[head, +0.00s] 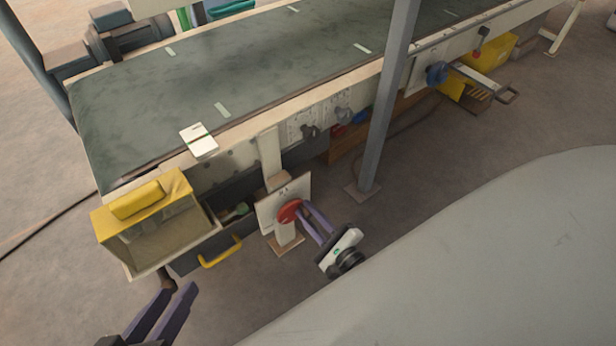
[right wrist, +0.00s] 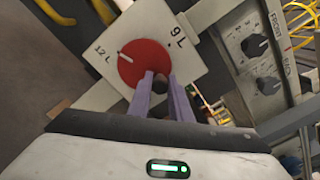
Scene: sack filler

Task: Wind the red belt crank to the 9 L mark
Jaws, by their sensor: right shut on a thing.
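The red belt crank (head: 290,210) is a round red disc on a white dial plate (head: 268,214) below the conveyor's near side. In the right wrist view, the red disc (right wrist: 136,60) carries a white line at its left, pointing toward the "12 L" label (right wrist: 103,54). The "9 L" mark (right wrist: 178,40) is at the plate's right. My right gripper (head: 302,208) is shut on the crank's dark knob (right wrist: 160,83), which is partly hidden between the purple fingers.
The yellow hopper (head: 118,228) and a yellow handle (head: 220,252) are left of the crank. A grey post (head: 385,110) stands to its right. The conveyor belt (head: 250,70) runs behind. A panel with black knobs (right wrist: 254,45) lies right of the dial in the wrist view.

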